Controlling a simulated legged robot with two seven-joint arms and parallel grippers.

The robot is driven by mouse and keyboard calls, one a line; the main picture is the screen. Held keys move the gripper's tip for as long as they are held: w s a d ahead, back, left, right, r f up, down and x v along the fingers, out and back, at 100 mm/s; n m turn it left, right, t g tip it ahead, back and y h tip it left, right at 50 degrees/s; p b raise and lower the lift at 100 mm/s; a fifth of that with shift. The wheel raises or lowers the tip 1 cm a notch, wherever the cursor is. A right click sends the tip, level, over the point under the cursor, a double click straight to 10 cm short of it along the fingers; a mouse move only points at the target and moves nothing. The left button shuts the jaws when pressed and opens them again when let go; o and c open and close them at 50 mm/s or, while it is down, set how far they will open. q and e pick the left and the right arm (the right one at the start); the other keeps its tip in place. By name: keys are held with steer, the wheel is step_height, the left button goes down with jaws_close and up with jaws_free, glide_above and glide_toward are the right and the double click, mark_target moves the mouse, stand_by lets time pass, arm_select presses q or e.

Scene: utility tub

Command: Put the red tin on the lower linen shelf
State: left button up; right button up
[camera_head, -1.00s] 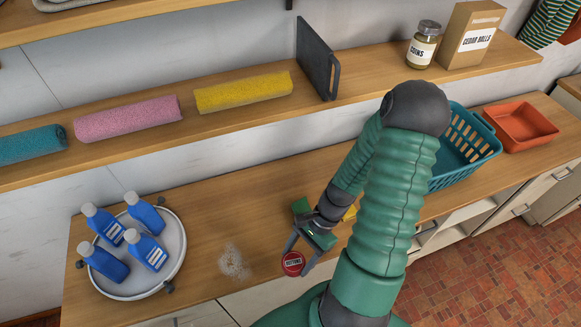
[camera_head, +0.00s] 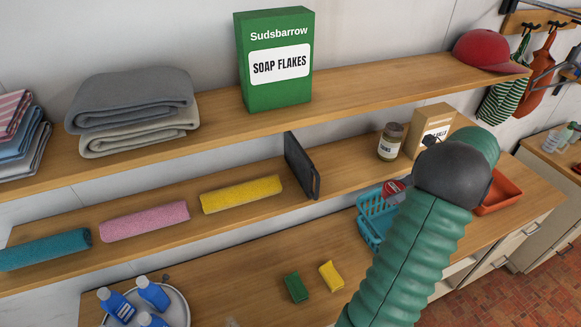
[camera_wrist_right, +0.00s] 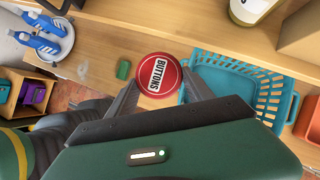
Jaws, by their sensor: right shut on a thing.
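The red tin (camera_head: 393,187), with a round lid marked BUTTONS, is in my right gripper, above the counter near the blue basket. In the right wrist view the tin (camera_wrist_right: 158,75) sits between the two fingers of my right gripper (camera_wrist_right: 160,88), which is shut on it. In the head view my own forearm hides most of that gripper. The lower linen shelf (camera_head: 345,174) runs along the wall, left of and behind the tin. My left gripper is not in view.
The lower shelf holds teal, pink and yellow (camera_head: 242,194) rolls, a dark upright board (camera_head: 301,166), a jar (camera_head: 390,141) and a carton (camera_head: 432,128). The upper shelf (camera_head: 370,88) overhangs it. Shelf space shows between board and jar. Sponges (camera_head: 296,287) and a blue basket (camera_head: 371,219) are on the counter.

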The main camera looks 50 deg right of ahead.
steer(key=shift+s+d+r, duration=0.2)
steer(key=shift+s+r, duration=0.05)
steer(key=shift+r, duration=0.3)
steer(key=shift+s+d+r, duration=0.2)
steer(key=shift+r, duration=0.3)
steer(key=shift+d+r+m+p, duration=0.15)
steer(key=shift+r+m+p, duration=0.15)
steer(key=p, duration=0.9)
glide_above(343, 169)
steer(key=s, duration=0.3)
steer(key=shift+w, duration=0.15)
steer(key=f+p, duration=0.2)
steer(key=f, duration=0.1)
steer(key=shift+w+a+f+p, duration=0.2)
steer(key=shift+w+p, duration=0.1)
steer(key=shift+p, duration=0.1)
steer(key=shift+d+f, duration=0.15)
steer(key=shift+f, duration=0.15)
steer(key=o, duration=1.5)
